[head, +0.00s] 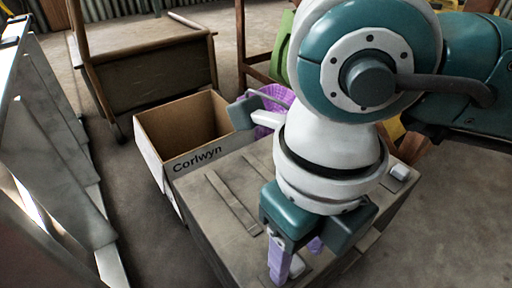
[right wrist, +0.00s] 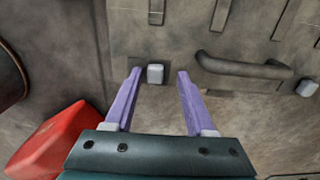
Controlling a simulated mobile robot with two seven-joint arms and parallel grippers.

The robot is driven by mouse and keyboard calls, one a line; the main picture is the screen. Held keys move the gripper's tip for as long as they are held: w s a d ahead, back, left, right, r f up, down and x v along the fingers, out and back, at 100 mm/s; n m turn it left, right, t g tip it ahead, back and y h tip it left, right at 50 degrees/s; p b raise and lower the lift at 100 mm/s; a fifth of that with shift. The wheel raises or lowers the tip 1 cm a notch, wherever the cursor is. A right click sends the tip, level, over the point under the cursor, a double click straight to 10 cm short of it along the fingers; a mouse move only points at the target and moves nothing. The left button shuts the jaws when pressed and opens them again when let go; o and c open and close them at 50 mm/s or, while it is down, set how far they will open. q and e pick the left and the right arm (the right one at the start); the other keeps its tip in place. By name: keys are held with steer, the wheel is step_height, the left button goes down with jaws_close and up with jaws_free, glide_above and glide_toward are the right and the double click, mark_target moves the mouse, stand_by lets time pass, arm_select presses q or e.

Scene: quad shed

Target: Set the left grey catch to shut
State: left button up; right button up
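The left grey catch (right wrist: 155,73) is a small pale block on the front of a worn grey-brown chest (head: 225,225). In the right wrist view it sits between my two purple fingertips, with a gap on both sides. The head view shows it partly, beside the fingers (head: 297,267). My right gripper (right wrist: 156,75) is open and holds nothing; it also shows in the head view (head: 297,260), pointing down at the chest's near corner. A second pale catch (right wrist: 306,88) is further right, past a dark bar handle (right wrist: 243,67). My left gripper is out of view.
An open cardboard box marked "Corlwyn" (head: 185,155) stands against the chest's far left side. A purple basket (head: 272,98) is partly hidden behind my right arm. A red object (right wrist: 52,143) lies at lower left in the wrist view. Bare floor (head: 150,220) lies left of the chest.

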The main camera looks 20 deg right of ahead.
mark_target(296, 260)
steer(key=shift+a, duration=0.1)
steer(key=shift+r, duration=0.15)
step_height(296, 260, up, 10)
steer(key=p, duration=0.7)
steer(key=shift+p, duration=0.3)
steer(key=shift+f, duration=0.2)
